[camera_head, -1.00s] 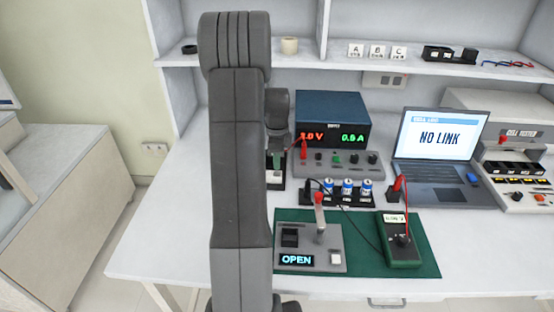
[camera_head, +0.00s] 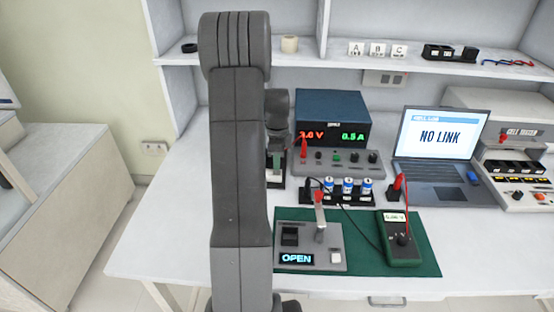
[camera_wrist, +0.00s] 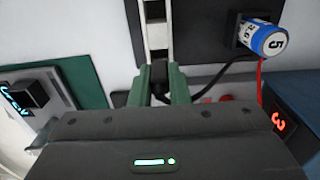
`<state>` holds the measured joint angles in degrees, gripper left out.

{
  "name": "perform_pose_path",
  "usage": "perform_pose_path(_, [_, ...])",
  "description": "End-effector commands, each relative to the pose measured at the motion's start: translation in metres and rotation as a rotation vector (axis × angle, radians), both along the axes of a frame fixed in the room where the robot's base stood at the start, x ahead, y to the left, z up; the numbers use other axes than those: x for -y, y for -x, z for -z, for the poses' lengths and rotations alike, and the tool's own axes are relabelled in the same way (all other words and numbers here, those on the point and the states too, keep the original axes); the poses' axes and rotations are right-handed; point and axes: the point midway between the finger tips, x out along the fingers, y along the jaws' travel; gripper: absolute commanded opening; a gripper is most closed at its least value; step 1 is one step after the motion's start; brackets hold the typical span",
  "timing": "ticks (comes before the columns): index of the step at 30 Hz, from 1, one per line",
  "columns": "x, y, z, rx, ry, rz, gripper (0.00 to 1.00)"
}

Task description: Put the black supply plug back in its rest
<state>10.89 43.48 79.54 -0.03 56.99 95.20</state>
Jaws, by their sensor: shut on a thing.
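The black supply plug (camera_wrist: 159,74) sits between the two green fingers of my gripper (camera_wrist: 162,90) in the wrist view, and they are shut on it. A black cable (camera_wrist: 225,77) runs beside the fingers to the right. A dark base (camera_wrist: 193,30) with a pale strip (camera_wrist: 154,36) lies just beyond the fingertips; I cannot tell if this is the rest or if the plug touches it. In the head view my gripper (camera_head: 277,150) is beside my upright arm link, left of the power supply, partly hidden. The plug cannot be made out there.
The blue power supply (camera_head: 333,117) stands close to the gripper, with a red plug (camera_head: 304,148) at its front. A rack of several blue-white cells (camera_head: 347,187), a green meter (camera_head: 400,242) and a grey OPEN fixture (camera_head: 325,258) stand in front. The left tabletop is clear.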

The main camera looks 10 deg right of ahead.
Motion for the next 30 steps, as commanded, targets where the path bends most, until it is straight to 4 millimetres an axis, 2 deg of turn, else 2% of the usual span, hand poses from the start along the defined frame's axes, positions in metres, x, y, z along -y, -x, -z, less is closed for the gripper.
perform_pose_path(30, [0.000, 0.000, 0.027, 0.000, 0.000, 0.000, 0.00])
